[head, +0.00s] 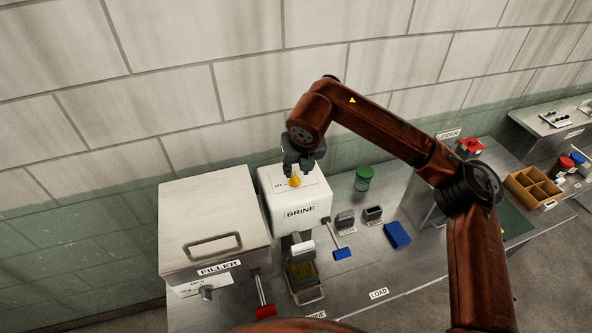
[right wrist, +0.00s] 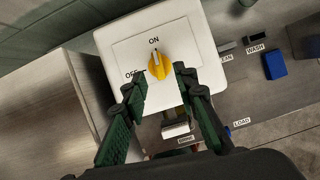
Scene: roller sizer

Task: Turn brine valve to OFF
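The brine valve is a yellow knob (head: 294,181) on top of the white BRINE box (head: 298,211). In the right wrist view the knob (right wrist: 160,66) has its pointer toward ON, with OFF marked at its lower left. My right gripper (head: 297,166) is above the box, close to the knob. In the right wrist view its green-padded fingers (right wrist: 160,92) are spread apart with nothing between their pads; the knob shows just beyond the fingertips. Whether a finger touches the knob I cannot tell. My left gripper is not in view.
The grey FILLER box (head: 213,222) stands left of the BRINE box. A red-handled lever (head: 264,300) and a blue-handled lever (head: 340,248) stick out in front. A green-lidded jar (head: 363,178), a blue block (head: 397,235) and a wooden divided tray (head: 533,188) are to the right.

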